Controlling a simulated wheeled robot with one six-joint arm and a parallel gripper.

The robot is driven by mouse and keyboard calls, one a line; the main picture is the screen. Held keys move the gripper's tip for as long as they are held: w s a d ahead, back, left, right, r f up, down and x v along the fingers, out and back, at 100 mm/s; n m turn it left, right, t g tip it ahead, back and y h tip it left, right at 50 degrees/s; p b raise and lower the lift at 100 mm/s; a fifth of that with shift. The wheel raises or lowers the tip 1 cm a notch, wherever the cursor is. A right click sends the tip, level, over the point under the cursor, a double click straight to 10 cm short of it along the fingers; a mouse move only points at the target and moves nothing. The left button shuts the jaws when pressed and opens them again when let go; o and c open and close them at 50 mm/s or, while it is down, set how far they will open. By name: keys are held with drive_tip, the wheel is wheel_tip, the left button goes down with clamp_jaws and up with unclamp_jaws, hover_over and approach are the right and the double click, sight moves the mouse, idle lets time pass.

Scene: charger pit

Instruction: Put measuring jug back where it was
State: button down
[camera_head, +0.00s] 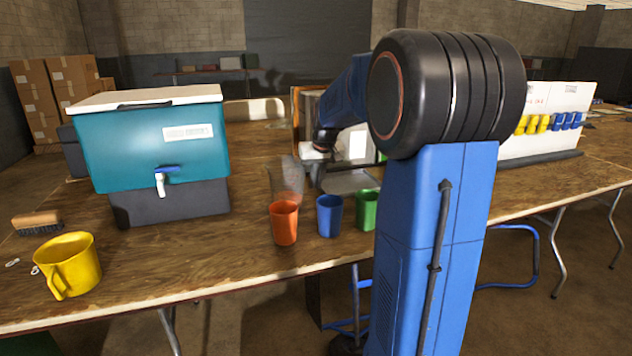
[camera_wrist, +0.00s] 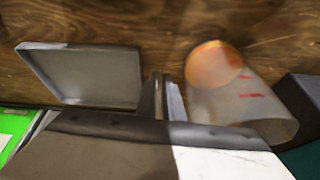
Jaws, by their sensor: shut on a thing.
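The measuring jug (camera_head: 287,176) is a clear, see-through vessel behind the orange cup in the head view. In the wrist view the jug (camera_wrist: 238,107) lies right of the fingers, with red marks on its wall. An orange round patch shows at its far end; I cannot tell whether it is inside the jug or behind it. My gripper (camera_head: 318,170) is shut beside the jug, over the table. In the wrist view my gripper (camera_wrist: 168,98) is shut on the jug, apparently at its handle side; the grip itself is mostly hidden. I cannot tell whether the jug touches the table.
Orange (camera_head: 284,222), blue (camera_head: 329,215) and green (camera_head: 366,210) cups stand along the table's front. A grey tray (camera_head: 348,181) lies right of my gripper. A teal cooler (camera_head: 150,145), yellow mug (camera_head: 70,265) and brush (camera_head: 37,223) are left. Bare wood lies between mug and orange cup.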

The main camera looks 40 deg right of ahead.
drive_tip(key=shift+f, duration=0.1)
drive_tip(key=c, duration=1.9)
unclamp_jaws()
drive_tip(key=v, duration=1.2)
drive_tip(key=s+a+f+n, duration=0.2)
drive_tip(key=s+a+f, duration=0.2)
drive_tip(key=s+a, duration=0.65)
drive_tip(key=s+a+f+n, duration=0.1)
drive_tip(key=s+a+f, duration=0.4)
drive_tip(key=s+a, duration=0.55)
drive_tip(key=s+a+f+n+y, duration=0.1)
drive_tip(key=s+a+f, duration=0.1)
drive_tip(key=s+f, duration=0.5)
drive_tip(key=s, duration=0.3)
drive_tip(key=shift+s+a+f, duration=0.15)
drive_tip(key=shift+a+f, duration=0.05)
